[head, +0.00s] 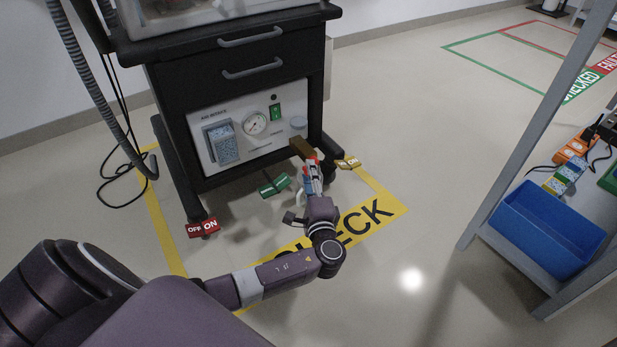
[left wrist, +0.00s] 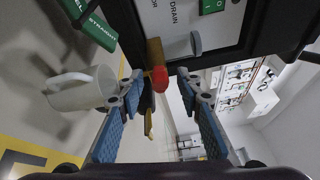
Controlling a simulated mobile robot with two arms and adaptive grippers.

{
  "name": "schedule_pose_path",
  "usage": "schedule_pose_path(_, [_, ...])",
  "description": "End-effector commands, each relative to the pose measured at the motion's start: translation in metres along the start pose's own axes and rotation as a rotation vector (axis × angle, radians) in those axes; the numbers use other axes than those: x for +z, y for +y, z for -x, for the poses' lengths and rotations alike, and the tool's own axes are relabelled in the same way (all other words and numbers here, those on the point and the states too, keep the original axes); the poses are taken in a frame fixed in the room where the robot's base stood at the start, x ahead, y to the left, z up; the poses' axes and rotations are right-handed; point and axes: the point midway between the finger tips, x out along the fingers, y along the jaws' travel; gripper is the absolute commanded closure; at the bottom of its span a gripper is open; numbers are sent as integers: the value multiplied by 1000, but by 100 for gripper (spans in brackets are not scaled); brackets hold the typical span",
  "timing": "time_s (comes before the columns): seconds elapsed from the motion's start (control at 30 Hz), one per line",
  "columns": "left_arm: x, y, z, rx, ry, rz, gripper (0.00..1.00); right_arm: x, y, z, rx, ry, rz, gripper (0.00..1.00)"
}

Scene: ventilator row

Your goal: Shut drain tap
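The drain tap (head: 302,148) is a brass-brown block with a red part, low on the right front of the ventilator cart. In the left wrist view the brass body (left wrist: 155,50) and the red part (left wrist: 159,79) show under the "DRAIN" label. My left gripper (head: 313,172) is in front of the tap. Its blue-padded fingers (left wrist: 160,90) stand apart in the left wrist view, with the red part between the tips. I see no clear contact. A white mug (left wrist: 82,90) is left of the fingers there. My right gripper is out of view.
Green (head: 274,185), red (head: 202,228) and yellow (head: 347,162) tags are near the cart base. A shelf with a blue bin (head: 545,230) stands at right. Floor between is clear.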

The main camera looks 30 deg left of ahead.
Motion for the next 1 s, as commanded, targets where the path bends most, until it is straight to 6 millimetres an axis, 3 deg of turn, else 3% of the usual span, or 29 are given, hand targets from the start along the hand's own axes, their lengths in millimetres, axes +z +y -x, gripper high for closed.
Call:
schedule_pose_path(0.13, [0,1,-12,-1,-1,0,67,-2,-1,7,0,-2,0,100])
schedule_pose_path(0.4, [0,0,-14,1,0,0,67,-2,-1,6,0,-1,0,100])
schedule_pose_path(0.73, [0,0,-13,1,0,0,100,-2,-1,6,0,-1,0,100])
schedule_pose_path(1.0, [0,-2,-13,5,1,-8,100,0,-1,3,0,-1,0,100])
